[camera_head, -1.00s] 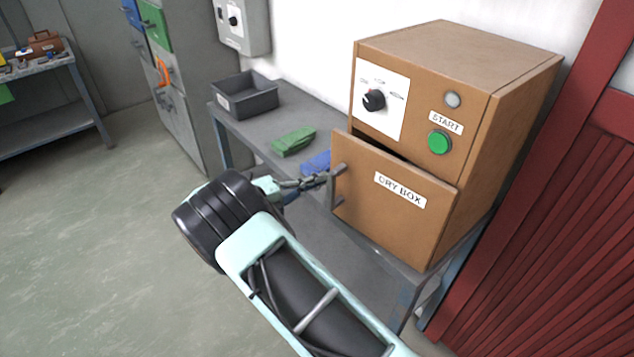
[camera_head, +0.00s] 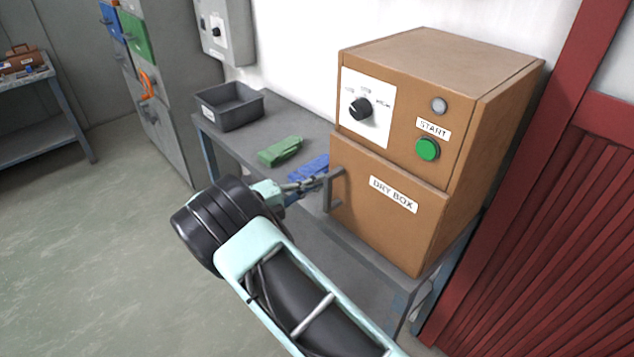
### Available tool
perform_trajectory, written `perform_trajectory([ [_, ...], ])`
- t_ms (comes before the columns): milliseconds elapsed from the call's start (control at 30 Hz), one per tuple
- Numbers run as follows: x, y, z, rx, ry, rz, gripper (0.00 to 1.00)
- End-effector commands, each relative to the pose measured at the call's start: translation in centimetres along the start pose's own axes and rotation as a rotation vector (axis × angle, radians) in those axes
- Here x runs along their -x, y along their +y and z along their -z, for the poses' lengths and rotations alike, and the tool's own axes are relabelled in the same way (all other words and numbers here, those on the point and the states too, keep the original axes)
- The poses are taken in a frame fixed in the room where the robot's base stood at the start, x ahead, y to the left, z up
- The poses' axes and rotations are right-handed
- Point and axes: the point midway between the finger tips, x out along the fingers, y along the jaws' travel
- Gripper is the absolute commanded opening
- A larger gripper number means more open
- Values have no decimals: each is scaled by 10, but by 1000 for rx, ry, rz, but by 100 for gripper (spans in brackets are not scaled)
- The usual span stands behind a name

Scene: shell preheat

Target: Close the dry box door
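The dry box (camera_head: 430,58) is a brown cabinet on the grey bench, with a dial, a grey lamp and a green START button on its upper front. Its door (camera_head: 385,230), labelled DRY BOX, sits flush or almost flush with the front; no clear gap shows. The grey bar handle (camera_head: 334,190) is on the door's left edge. My gripper (camera_head: 318,184) is at the handle, reaching in from the left. Its fingertips are small and partly overlap the handle, so I cannot tell whether they grip it or only touch it.
A dark grey bin (camera_head: 230,108) stands at the bench's far left end. A red slatted panel (camera_head: 545,240) stands close on the right.

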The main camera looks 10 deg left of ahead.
Motion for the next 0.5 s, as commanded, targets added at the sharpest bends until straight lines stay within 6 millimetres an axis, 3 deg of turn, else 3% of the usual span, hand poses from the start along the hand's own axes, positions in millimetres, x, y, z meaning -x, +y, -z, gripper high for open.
perform_trajectory([
  [167,8,-2,-1,-3,0,6,0],
  [500,80,-1,0,-2,-3,3,0],
])
